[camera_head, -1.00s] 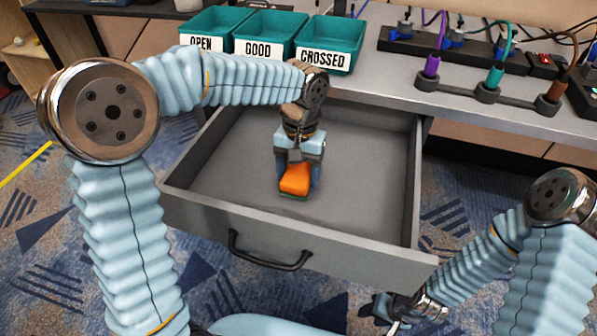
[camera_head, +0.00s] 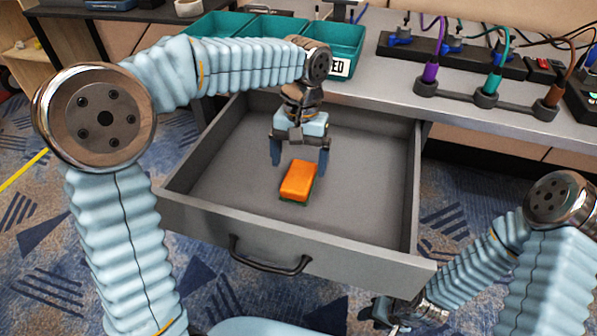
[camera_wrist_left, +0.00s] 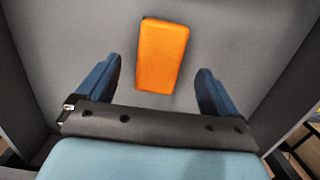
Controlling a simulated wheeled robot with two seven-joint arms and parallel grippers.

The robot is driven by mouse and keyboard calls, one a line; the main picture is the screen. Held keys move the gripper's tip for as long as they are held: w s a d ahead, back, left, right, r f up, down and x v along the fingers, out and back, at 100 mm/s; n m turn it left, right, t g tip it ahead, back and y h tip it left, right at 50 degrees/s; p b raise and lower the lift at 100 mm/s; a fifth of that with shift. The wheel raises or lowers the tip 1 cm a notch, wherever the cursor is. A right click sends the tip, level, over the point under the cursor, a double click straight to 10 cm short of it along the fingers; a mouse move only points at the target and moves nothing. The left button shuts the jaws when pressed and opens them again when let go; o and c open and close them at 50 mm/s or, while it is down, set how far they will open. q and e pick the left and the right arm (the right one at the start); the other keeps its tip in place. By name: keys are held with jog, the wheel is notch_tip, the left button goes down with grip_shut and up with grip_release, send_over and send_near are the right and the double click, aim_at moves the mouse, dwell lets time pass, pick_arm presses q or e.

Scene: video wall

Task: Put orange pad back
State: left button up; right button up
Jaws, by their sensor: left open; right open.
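The orange pad (camera_head: 298,179), with a green underside, lies on the floor of the open grey drawer (camera_head: 240,237). My left gripper (camera_head: 299,160) is open and empty just above and behind the pad, with its fingers apart. In the left wrist view the pad (camera_wrist_left: 162,55) lies beyond and between the two fingertips (camera_wrist_left: 158,75), not touching them. My right gripper (camera_head: 392,318) is low at the bottom edge, outside the drawer in front of it, and is open.
Teal bins (camera_head: 335,45) stand on the desk behind the drawer, partly hidden by my left arm. A power strip and cable plugs (camera_head: 485,92) are on the desk at right. The drawer has a black handle (camera_head: 270,258). Its floor around the pad is clear.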

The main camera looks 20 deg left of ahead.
aim_at(301, 172)
pick_arm(q)
notch_tip(301, 172, up, 7)
jog(key=shift+w+f+p, duration=0.15)
jog(key=shift+w+p, duration=0.25)
dwell(1.0)
